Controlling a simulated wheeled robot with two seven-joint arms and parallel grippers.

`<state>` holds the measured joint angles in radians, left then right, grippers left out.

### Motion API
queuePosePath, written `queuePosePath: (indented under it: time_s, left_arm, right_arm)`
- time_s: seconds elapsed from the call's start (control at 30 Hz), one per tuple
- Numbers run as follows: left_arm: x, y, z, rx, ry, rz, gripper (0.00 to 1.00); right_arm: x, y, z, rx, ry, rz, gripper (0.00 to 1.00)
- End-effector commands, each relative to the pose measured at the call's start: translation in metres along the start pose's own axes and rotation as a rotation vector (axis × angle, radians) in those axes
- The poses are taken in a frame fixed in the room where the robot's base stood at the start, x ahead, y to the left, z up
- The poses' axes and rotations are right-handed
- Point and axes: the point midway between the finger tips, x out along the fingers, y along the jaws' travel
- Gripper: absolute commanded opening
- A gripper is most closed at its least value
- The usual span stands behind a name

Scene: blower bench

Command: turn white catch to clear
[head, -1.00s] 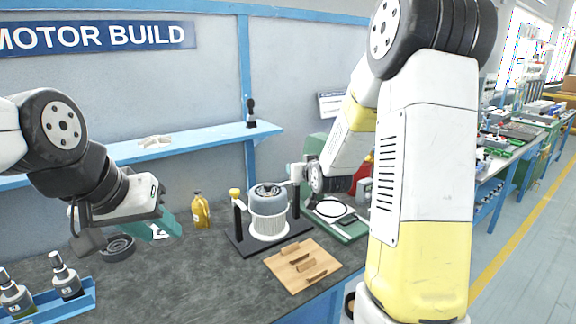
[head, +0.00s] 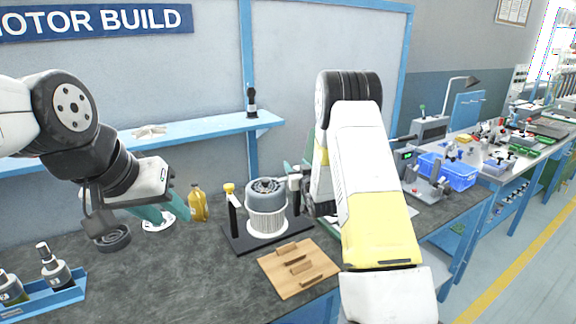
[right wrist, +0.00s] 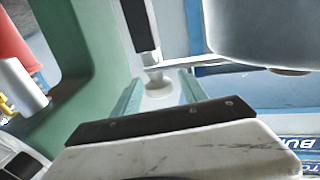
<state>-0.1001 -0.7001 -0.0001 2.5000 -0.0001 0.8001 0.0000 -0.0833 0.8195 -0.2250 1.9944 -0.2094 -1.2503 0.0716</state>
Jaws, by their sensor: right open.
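The white catch (right wrist: 157,88) sits at the end of a black post (right wrist: 140,25) in the right wrist view. My right gripper (right wrist: 159,80) is open, with one green finger on each side of the catch; I cannot tell if they touch it. In the head view my right gripper (head: 293,172) is at the right post of the black blower stand (head: 243,243), and largely covers the catch there. The grey blower motor (head: 266,210) stands upright between the posts. A yellow catch (head: 229,188) tops the left post. My left gripper (head: 168,208) is away to the left, its opening unclear.
A wooden board with blocks (head: 285,283) lies in front of the stand. A yellow bottle (head: 198,203) stands behind to the left. A dark ring (head: 110,238) and a blue bottle tray (head: 60,294) are at the left. A blue bin (head: 450,172) stands farther right.

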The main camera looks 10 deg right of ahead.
Motion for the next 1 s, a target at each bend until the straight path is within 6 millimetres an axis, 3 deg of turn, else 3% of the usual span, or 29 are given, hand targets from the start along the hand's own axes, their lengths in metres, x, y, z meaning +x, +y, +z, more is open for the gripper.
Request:
queuePosePath:
  time_s: [0.17, 0.43, 0.7, 1.0]
  left_arm:
    - [0.0, 0.0, 0.0, 0.0, 0.0, 0.0, 0.36]
    - [0.0, 0.0, 0.0, 0.0, 0.0, 0.0, 0.36]
    - [0.0, 0.0, 0.0, 0.0, 0.0, 0.0, 0.36]
    - [0.0, 0.0, 0.0, 0.0, 0.0, 0.0, 0.36]
  right_arm:
    - [0.0136, 0.0003, -0.0004, -0.001, 0.0, 0.001, 0.51]
    - [0.0149, 0.0002, -0.0001, 0.0, -0.001, 0.001, 0.51]
    - [0.0148, 0.0002, -0.0003, 0.0, -0.001, 0.001, 0.0]
    - [0.0147, 0.0002, -0.0004, 0.0, -0.001, 0.0, 0.0]
